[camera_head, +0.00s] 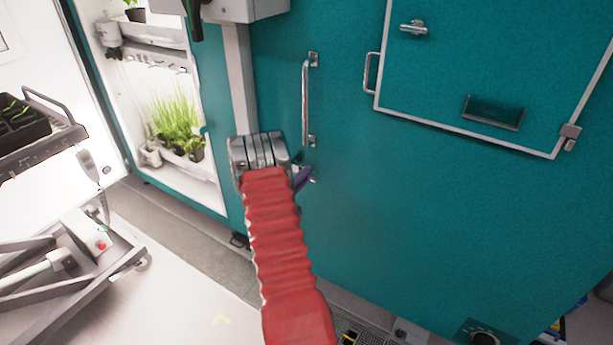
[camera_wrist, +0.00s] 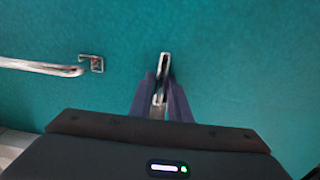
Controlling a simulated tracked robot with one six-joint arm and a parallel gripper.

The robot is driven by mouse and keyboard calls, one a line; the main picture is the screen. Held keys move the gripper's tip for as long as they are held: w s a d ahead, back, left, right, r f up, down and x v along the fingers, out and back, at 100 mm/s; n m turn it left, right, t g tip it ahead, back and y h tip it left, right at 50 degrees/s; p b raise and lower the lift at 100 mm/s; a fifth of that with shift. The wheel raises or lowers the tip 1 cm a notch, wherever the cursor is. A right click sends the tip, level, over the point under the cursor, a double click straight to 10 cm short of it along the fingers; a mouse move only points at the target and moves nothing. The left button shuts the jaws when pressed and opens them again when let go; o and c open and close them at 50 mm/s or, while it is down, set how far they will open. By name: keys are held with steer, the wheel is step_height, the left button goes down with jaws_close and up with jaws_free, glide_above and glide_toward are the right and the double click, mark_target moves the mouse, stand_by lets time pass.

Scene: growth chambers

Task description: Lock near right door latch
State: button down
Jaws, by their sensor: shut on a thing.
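The teal chamber door (camera_head: 400,200) fills the right of the head view. A metal door latch (camera_wrist: 164,66) stands out from the teal surface in the wrist view, pointing up in the picture. My gripper (camera_wrist: 162,88) is shut on the latch, with a dark finger on each side of it. In the head view my gripper (camera_head: 302,178) is small and partly hidden behind my red-sleeved arm, just below the long door handle (camera_head: 306,100). The lower end of that handle (camera_wrist: 45,67) also shows at the left in the wrist view.
A hatch (camera_head: 490,60) with a light frame and its own handle is set in the teal door at the upper right. An open, lit chamber with plants (camera_head: 175,125) stands at the left. A wheeled lift cart (camera_head: 75,250) stands on the floor at the lower left.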

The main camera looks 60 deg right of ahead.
steer(key=shift+w+a+f, duration=0.1)
steer(key=shift+w+f, duration=0.05)
steer(key=c, duration=2)
jaws_free()
steer(key=o, duration=0.3)
steer(key=shift+o, duration=0.2)
steer(key=a, duration=1.3)
steer(key=shift+a, duration=0.35)
